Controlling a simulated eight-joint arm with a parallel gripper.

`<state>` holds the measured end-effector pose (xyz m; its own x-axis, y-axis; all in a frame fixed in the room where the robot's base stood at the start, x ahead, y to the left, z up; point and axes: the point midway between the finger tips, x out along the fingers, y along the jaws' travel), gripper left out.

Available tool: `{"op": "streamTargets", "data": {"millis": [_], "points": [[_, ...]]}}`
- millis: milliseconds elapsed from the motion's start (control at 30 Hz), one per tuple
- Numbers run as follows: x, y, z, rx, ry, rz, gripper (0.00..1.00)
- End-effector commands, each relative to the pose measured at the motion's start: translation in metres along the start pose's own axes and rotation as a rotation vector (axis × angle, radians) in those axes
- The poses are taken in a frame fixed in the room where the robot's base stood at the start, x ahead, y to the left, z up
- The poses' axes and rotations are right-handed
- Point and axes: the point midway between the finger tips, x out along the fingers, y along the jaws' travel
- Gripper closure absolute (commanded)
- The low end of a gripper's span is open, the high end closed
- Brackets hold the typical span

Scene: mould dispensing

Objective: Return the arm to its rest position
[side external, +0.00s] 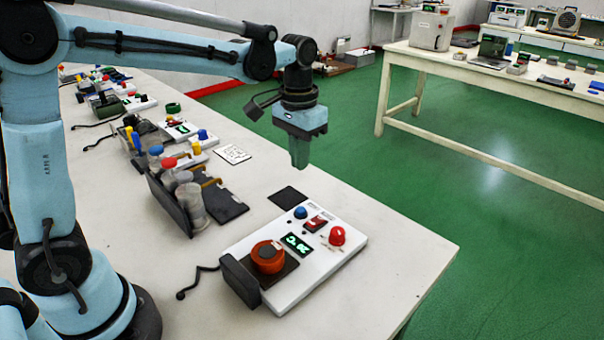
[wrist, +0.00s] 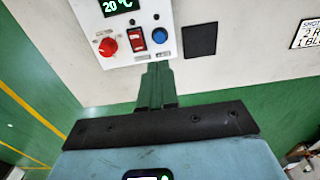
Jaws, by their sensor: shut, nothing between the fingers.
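My gripper (side external: 300,160) hangs pointing down, above the far edge of the white table (side external: 420,240) in the side view. Its fingers are shut with nothing between them. In the wrist view the shut gripper (wrist: 156,70) shows just beyond the front edge of a white device. That device (side external: 335,260) carries a red knob (side external: 337,236), a blue knob (side external: 300,212), a rocker switch (side external: 315,223) and a green-lit display (side external: 296,243). An orange round mould (side external: 268,256) sits on its dark plate. In the wrist view the display (wrist: 117,5) reads 20 °C.
A black square pad (side external: 288,195) lies behind the device. A dark rack (side external: 170,205) with clear cups stands left of my gripper. A printed card (side external: 233,154) and more devices line the table behind. Green floor (side external: 500,250) is open to the right.

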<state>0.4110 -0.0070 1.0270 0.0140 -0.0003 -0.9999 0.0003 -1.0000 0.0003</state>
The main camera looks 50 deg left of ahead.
Motion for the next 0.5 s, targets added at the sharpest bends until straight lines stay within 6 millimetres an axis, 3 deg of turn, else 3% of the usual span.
{"op": "streamTargets", "data": {"millis": [300,500], "points": [[-0.017,-0.003,0.043,0.0,0.192,0.002,1.0],[-0.017,-0.004,0.075,0.0,0.341,0.002,1.0]]}}
